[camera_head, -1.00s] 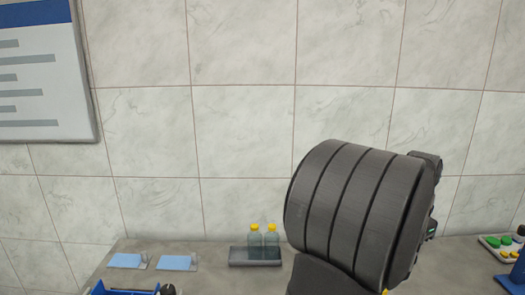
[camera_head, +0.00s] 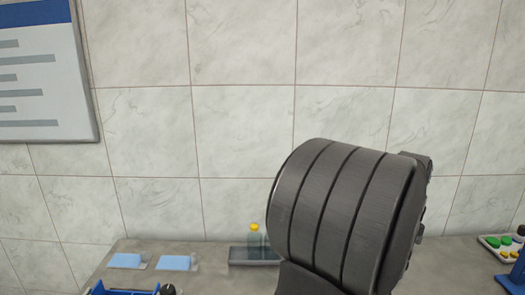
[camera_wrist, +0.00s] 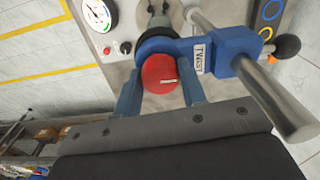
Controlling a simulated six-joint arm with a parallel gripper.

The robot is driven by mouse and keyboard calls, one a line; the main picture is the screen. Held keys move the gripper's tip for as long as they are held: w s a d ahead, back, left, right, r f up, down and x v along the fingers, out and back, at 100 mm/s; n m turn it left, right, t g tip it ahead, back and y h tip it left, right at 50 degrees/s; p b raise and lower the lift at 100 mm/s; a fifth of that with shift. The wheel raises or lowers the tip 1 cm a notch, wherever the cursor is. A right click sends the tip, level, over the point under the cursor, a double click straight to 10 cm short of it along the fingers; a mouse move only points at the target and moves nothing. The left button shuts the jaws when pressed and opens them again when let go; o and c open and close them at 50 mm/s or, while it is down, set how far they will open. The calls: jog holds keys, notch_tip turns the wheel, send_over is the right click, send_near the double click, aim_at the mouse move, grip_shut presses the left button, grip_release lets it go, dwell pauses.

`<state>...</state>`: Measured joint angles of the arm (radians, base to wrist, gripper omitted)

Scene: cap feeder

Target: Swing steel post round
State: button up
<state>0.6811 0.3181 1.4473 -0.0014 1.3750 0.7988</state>
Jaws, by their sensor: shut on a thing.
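In the wrist view, a thick steel post (camera_wrist: 278,103) runs out from a blue lever (camera_wrist: 226,52) toward the lower right. The lever carries a white label reading TWIST. A red round knob (camera_wrist: 161,73) sits at the left end of the lever. My gripper (camera_wrist: 162,86) has a blue-grey finger on each side of the red knob and is shut on it. The steel post lies to the right of my fingers, apart from them. In the head view, my dark wrist hides the work area, and neither the post nor my fingertips show.
The wrist view shows a gauge (camera_wrist: 97,14), a black ball handle (camera_wrist: 287,46) and another steel rod (camera_wrist: 207,24) nearby. In the head view, a grey tray (camera_head: 240,257) holds a yellow-capped bottle (camera_head: 254,237). A cap tray (camera_head: 488,242) stands far right.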

jog(key=shift+a, duration=0.1)
jog(key=o, duration=1)
jog(key=shift+c, duration=0.2)
jog(key=shift+r, duration=3)
jog(key=shift+f, duration=0.1)
notch_tip(320, 180, down, 6)
jog(key=shift+d+n, duration=0.25)
jog(key=shift+n, duration=0.05)
